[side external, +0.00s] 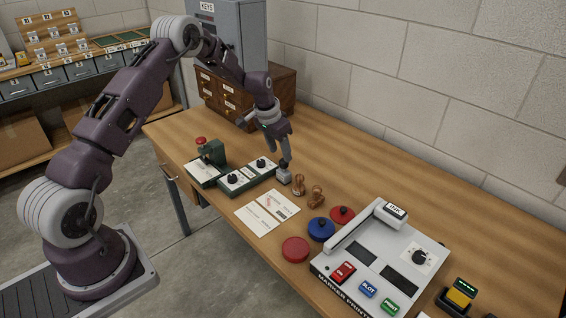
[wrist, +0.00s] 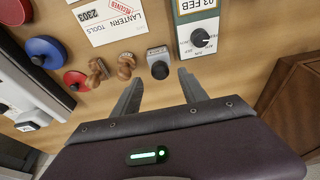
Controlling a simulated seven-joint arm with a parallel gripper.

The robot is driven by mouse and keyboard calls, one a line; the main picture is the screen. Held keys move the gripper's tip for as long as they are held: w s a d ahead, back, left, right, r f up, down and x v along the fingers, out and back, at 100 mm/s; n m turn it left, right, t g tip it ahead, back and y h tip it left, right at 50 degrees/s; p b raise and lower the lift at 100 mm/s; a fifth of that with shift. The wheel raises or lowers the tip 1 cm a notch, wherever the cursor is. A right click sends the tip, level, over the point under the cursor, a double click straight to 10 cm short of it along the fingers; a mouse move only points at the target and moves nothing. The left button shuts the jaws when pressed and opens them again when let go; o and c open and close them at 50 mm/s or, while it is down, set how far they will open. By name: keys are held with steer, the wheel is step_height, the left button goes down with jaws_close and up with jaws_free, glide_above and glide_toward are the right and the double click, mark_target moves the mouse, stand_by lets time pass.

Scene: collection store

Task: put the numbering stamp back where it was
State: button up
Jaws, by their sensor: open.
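A small grey block stamp with a dark round knob (side external: 284,176) stands on the wooden desk, right of the green dial box. It also shows in the wrist view (wrist: 158,55), just ahead of and between my fingertips. My gripper (side external: 285,160) points down right at this stamp, its fingers spread and not closed on it. In the wrist view my gripper (wrist: 159,80) has nothing held between its fingers. A dark green device with a red knob (side external: 211,152) stands at the desk's left. Which of these is the numbering stamp I cannot tell for certain.
Two wooden-handled stamps (side external: 316,196) stand close right of the grey stamp. Green dial boxes (side external: 247,174) lie left, papers (side external: 267,212) in front. Red and blue round tins (side external: 321,229) and a grey marker printer (side external: 380,262) are at right. The desk behind the stamps is clear.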

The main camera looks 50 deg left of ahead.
steer(key=s+d+r, duration=0.4)
steer(key=s+r, duration=0.1)
steer(key=r, duration=0.3)
steer(key=s+d+r+t, duration=0.1)
steer(key=s+d+r, duration=0.3)
steer(key=r, duration=0.4)
steer(key=s+d+r, duration=0.4)
steer(key=s+r, duration=0.1)
steer(key=r, duration=0.3)
steer(key=s+d+r, duration=0.1)
steer(key=s+d, duration=0.2)
steer(key=s, duration=0.9)
steer(key=s+d+r+t, duration=0.1)
steer(key=s+d, duration=0.3)
steer(key=s, duration=0.8)
steer(key=shift+s+t, duration=0.3)
